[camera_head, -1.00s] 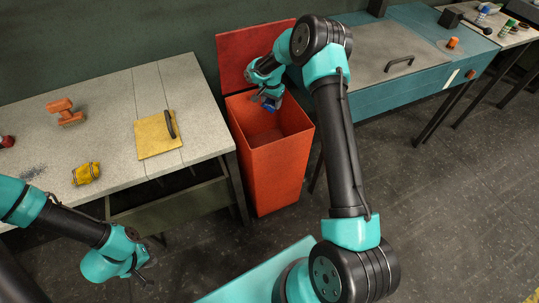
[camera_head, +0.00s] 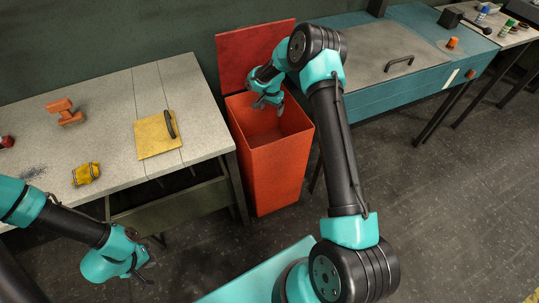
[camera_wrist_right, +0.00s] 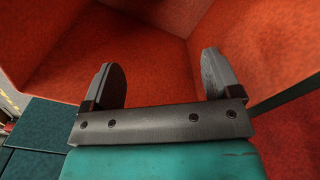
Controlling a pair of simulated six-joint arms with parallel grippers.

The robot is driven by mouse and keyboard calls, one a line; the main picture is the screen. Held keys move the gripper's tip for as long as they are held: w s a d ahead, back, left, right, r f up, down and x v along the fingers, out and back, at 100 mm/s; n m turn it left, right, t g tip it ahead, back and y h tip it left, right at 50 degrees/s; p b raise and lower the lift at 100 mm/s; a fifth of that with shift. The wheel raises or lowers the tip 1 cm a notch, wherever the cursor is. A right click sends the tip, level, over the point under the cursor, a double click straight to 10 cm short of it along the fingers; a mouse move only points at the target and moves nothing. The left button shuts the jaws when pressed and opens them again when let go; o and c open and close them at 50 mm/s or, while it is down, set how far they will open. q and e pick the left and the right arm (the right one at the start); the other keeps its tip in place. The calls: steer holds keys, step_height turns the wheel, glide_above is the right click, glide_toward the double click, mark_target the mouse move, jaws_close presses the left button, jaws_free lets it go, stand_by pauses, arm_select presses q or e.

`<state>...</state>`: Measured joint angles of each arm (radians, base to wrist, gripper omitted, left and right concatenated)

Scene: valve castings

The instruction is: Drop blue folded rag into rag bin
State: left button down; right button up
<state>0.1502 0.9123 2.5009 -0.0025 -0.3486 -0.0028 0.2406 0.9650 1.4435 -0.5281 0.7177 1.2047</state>
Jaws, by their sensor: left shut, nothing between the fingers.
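The rag bin (camera_head: 270,165) is a tall orange-red open box beside the grey workbench, with its red lid (camera_head: 250,55) raised behind it. My right gripper (camera_head: 267,104) is at the bin's mouth. In the right wrist view it (camera_wrist_right: 158,78) is open and empty, with the bin's red inner walls (camera_wrist_right: 150,55) beyond the fingers. The blue folded rag shows in neither view now; the bin's floor is not fully visible. My left gripper (camera_head: 149,274) is shut and empty, low at the left, in front of the workbench.
The grey workbench (camera_head: 110,90) on the left holds an orange casting (camera_head: 65,112), a yellow bundle (camera_head: 85,174) and a yellow board (camera_head: 155,138) with a black handle. A blue bench (camera_head: 400,90) stands right of the bin. The floor at right is clear.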

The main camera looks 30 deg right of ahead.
steer(key=shift+o, duration=0.2)
steer(key=shift+r, duration=0.1)
step_height(320, 180, up, 17)
steer(key=shift+r, duration=0.15)
stand_by(0.5)
stand_by(0.7)
